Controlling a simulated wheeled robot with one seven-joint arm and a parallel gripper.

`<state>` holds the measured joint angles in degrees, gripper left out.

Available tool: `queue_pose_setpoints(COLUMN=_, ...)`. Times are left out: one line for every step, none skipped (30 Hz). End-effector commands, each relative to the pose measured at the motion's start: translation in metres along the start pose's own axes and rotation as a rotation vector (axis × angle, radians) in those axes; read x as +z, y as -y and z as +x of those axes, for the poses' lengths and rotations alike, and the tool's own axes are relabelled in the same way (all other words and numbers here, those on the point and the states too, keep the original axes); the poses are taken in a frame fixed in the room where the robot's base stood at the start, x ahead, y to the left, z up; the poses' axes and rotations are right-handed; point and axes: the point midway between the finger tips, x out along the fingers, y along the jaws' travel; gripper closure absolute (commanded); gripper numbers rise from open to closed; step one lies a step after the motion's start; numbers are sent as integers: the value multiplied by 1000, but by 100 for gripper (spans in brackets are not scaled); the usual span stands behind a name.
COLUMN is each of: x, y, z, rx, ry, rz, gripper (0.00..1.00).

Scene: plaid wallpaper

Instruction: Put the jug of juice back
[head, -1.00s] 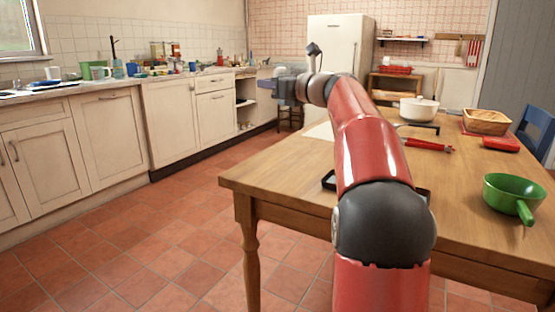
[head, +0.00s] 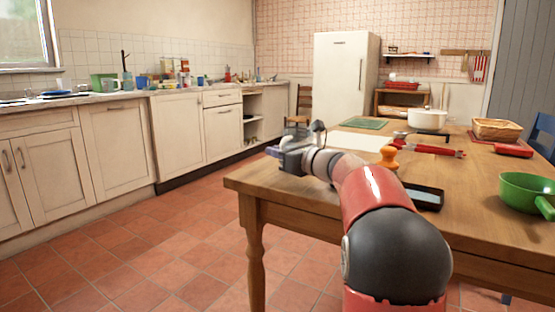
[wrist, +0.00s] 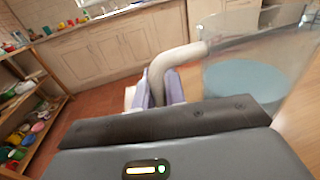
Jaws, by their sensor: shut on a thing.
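In the wrist view, the jug (wrist: 285,45) is a clear, see-through vessel with a pale handle, and a light blue round area shows through it. My gripper (wrist: 157,90) is shut on the handle (wrist: 172,62), with the jug's body to the right of the fingers. In the head view, my gripper (head: 276,151) is at the table's left edge, low near tabletop height. I cannot make out the jug in the head view. The white fridge (head: 341,85) stands at the back with its door shut.
The wooden table (head: 290,188) bears an orange object (head: 388,158), a dark tray (head: 428,197), a white pot (head: 427,120), a basket (head: 497,129) and a green pan (head: 524,190). A cluttered counter (head: 100,98) runs along the left. The tiled floor between is clear.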

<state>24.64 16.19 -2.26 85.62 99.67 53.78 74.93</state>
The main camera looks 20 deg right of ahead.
Motion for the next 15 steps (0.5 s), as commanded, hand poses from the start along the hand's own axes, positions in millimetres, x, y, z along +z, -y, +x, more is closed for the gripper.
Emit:
queue_pose_setpoints(x=-4, y=0, z=0, rx=0, ry=2, rz=-1, gripper=100)
queue_pose_setpoints(x=-6, y=0, z=0, rx=0, ry=3, rz=-1, gripper=100)
queue_pose_setpoints(x=-6, y=0, z=0, rx=0, ry=3, rz=-2, gripper=100)
queue_pose_setpoints(x=-6, y=0, z=0, rx=0, ry=3, rz=-2, gripper=100)
queue_pose_setpoints(x=-6, y=0, z=0, rx=1, ry=3, rz=-3, gripper=100)
queue_pose_setpoints(x=-6, y=0, z=0, rx=1, ry=3, rz=-3, gripper=100)
queue_pose_setpoints(x=-6, y=0, z=0, rx=0, ry=3, rz=-3, gripper=100)
queue_pose_setpoints(x=-6, y=0, z=0, rx=0, ry=3, rz=-3, gripper=100)
queue_pose_setpoints(x=-6, y=0, z=0, rx=0, ry=3, rz=-3, gripper=100)
queue_pose_setpoints(x=-6, y=0, z=0, rx=0, ry=3, rz=-3, gripper=100)
queue_pose_setpoints(x=-6, y=0, z=0, rx=0, ry=3, rz=-2, gripper=100)
queue_pose_setpoints(x=-8, y=0, z=0, rx=0, ry=1, rz=-1, gripper=85)
queue_pose_setpoints(x=-8, y=0, z=0, rx=0, ry=1, rz=-1, gripper=81)
queue_pose_setpoints(x=-8, y=0, z=0, rx=0, ry=1, rz=-1, gripper=77)
queue_pose_setpoints(x=-8, y=0, z=0, rx=0, ry=1, rz=-1, gripper=72)
